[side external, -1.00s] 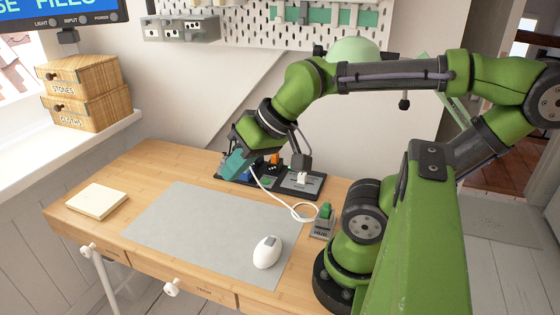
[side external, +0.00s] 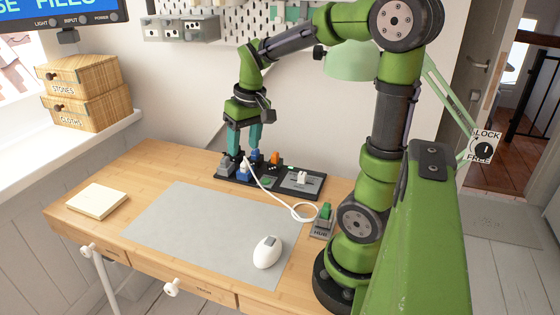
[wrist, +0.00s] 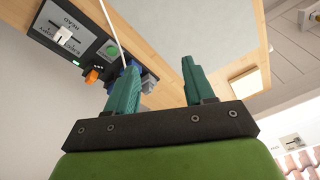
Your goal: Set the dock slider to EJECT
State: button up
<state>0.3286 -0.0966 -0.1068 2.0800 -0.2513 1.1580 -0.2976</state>
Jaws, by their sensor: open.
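The dock (side external: 300,184) is a dark panel at the right end of a black strip on the desk. Its white slider knob (side external: 301,177) stands up from a slot; it also shows in the wrist view (wrist: 64,34) at top left, between small labels, one reading READ. A small green light glows on the panel. My gripper (side external: 244,153) points down over the strip's left part, left of the dock. In the wrist view its teal fingers (wrist: 161,66) are apart with nothing held between them.
Blue plugs (side external: 244,173), an orange part (side external: 275,158) and a green button (wrist: 112,50) sit along the strip. A white cable (side external: 275,198) runs to the hub (side external: 322,222). A mouse (side external: 267,252) rests on the grey mat (side external: 195,225). A lamp stands behind.

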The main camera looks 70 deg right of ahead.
aim_at(301, 173)
jog(key=shift+s+d+f+n+g, duration=0.75)
jog(key=shift+d+n+g, duration=0.8)
jog(key=shift+d, duration=2.9)
jog(key=shift+s+d+f+n+g, duration=0.7)
jog(key=shift+d+n+g, duration=0.8)
jog(key=shift+d, duration=2.9)
jog(key=shift+m, duration=0.25)
jog(key=x, duration=1.6)
jog(key=shift+s+a, duration=0.2)
jog(key=shift+s, duration=0.1)
grip_shut()
